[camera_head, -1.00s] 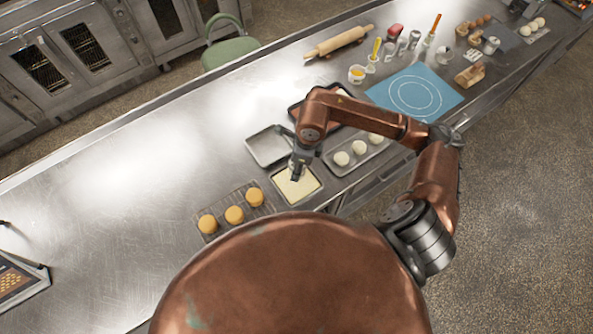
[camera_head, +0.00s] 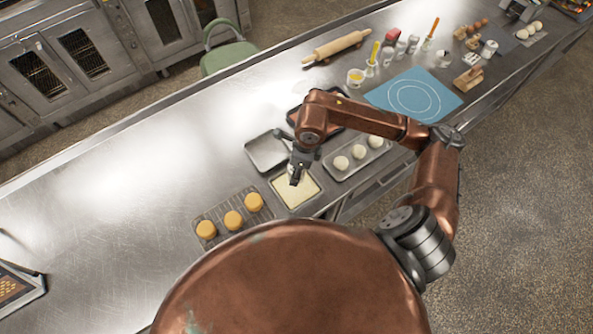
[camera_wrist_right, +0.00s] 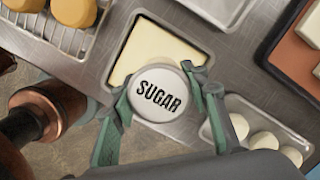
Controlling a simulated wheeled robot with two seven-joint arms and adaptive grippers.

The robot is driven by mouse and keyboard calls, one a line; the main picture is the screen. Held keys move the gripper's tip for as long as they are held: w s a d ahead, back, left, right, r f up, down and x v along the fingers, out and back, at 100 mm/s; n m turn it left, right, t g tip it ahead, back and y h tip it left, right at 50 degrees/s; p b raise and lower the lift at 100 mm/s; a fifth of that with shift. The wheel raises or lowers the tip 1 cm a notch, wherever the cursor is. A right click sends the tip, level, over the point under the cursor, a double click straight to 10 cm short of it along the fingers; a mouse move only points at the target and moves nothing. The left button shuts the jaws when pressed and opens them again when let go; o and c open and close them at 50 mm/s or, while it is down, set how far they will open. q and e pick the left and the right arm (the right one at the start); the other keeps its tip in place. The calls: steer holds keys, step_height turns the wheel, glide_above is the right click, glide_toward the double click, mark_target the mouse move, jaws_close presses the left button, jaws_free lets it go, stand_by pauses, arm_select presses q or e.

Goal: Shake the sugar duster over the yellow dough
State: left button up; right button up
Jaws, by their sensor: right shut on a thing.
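The sugar duster (camera_wrist_right: 159,94), with a round white top lettered SUGAR, is held between the two green-grey fingers of my right gripper (camera_wrist_right: 165,98). In the head view my right gripper (camera_head: 296,172) is over the tray of yellow dough, and the duster is mostly hidden there. The yellow dough (camera_head: 300,191) is a pale flat sheet filling a small metal tray (camera_wrist_right: 202,40). It also shows in the right wrist view (camera_wrist_right: 150,48), partly covered by the duster. I cannot tell the exact height of the duster above it. My left gripper is not in view.
A wire rack with several round buns (camera_head: 233,220) is left of the dough. An empty metal tray (camera_head: 262,155) is behind it. A tray of white dough balls (camera_head: 341,163) is to the right. A blue mat (camera_head: 415,92) and a rolling pin (camera_head: 336,46) lie farther back.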

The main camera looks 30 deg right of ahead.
steer(key=shift+s+a+r+p, duration=0.1)
steer(key=shift+s+r+p, duration=0.1)
steer(key=shift+r, duration=0.35)
steer(key=shift+s+a+r+p, duration=0.15)
steer(key=shift+r+p, duration=0.1)
steer(key=shift+r, duration=0.25)
steer(key=shift+s+a+r+p, duration=0.1)
steer(key=shift+r+p, duration=0.1)
steer(key=shift+r, duration=0.35)
